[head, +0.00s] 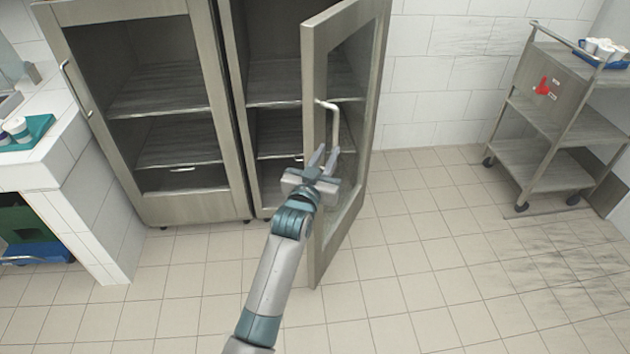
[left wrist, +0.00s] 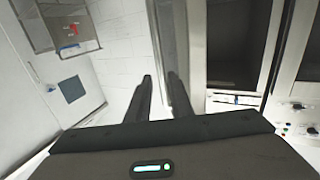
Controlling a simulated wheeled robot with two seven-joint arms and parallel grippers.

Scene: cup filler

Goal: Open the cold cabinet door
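The cold cabinet (head: 235,100) is a metal double cabinet with glass doors. Its right door (head: 313,130) stands wide open, swung outward, with its edge toward me. The door's pale bar handle (head: 336,120) is on its right-hand face. My left gripper (head: 326,158) is at the lower end of that handle, in front of the door; I cannot tell if it touches. In the left wrist view its two fingers (left wrist: 160,95) are apart with nothing clearly between them, and the door (left wrist: 174,50) rises just beyond the right finger. My right gripper is not in view.
The left cabinet door (head: 150,110) is closed. A metal trolley (head: 550,120) with a blue tray of cups stands at the right. A white counter (head: 60,170) with a teal tray is at the left. The tiled floor between door and trolley is clear.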

